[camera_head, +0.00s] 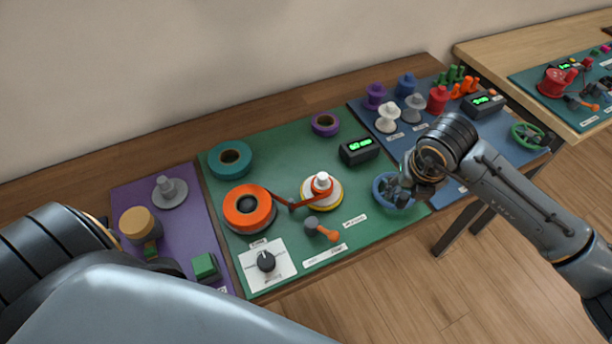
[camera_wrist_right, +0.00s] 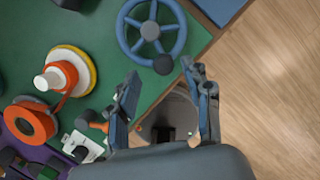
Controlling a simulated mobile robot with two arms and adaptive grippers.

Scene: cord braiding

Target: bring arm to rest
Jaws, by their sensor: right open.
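My right arm comes in from the right in the head view. Its gripper (camera_head: 397,190) is over the right part of the green mat, partly in front of a blue handwheel (camera_head: 377,184). In the right wrist view the two fingers of the gripper (camera_wrist_right: 165,97) are spread apart with nothing between them. The handwheel (camera_wrist_right: 177,42) lies beyond the fingertips, apart from them. My left arm fills the lower left of the head view; its gripper is out of the picture.
The green mat (camera_head: 290,150) holds an orange roll (camera_head: 240,200) with an orange band running to a white-topped spindle (camera_head: 322,182). A dark display box (camera_head: 359,150) stands behind the handwheel. A blue mat with coloured spools lies to the right. Open wooden floor (camera_wrist_right: 280,90) shows beyond the table edge.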

